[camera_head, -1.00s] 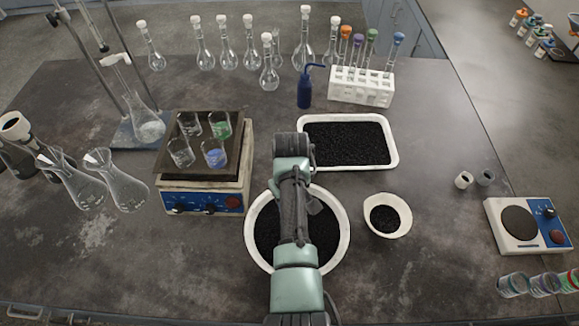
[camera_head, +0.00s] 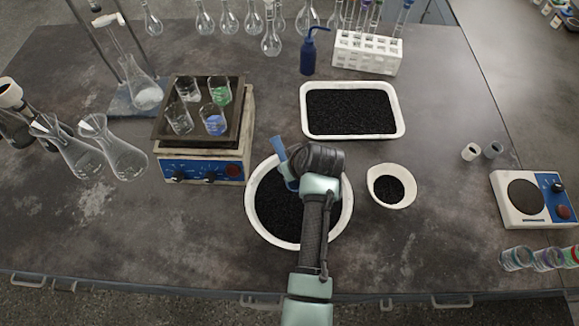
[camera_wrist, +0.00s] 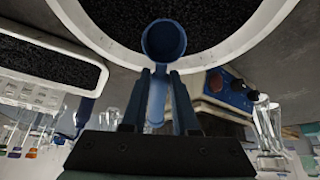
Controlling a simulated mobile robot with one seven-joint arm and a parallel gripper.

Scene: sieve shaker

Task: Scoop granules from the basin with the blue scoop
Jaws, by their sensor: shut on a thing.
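The basin (camera_head: 248,205) is a white round bowl of black granules near the table's front. My gripper (camera_wrist: 163,78) is shut on the blue scoop (camera_wrist: 163,42), with its handle between the two fingers. In the head view the scoop (camera_head: 279,150) slants at the basin's far side, its upper end leaning up and left. My wrist and arm cover part of the basin, and the fingers are hidden there. In the wrist view the round cup shows against the basin's rim and granules. I cannot tell whether the cup touches the granules or holds any.
A white tray of black granules (camera_head: 302,125) lies behind the basin, and a small white bowl (camera_head: 408,190) of granules stands to its right. A hotplate with beakers (camera_head: 205,165) stands close on the left.

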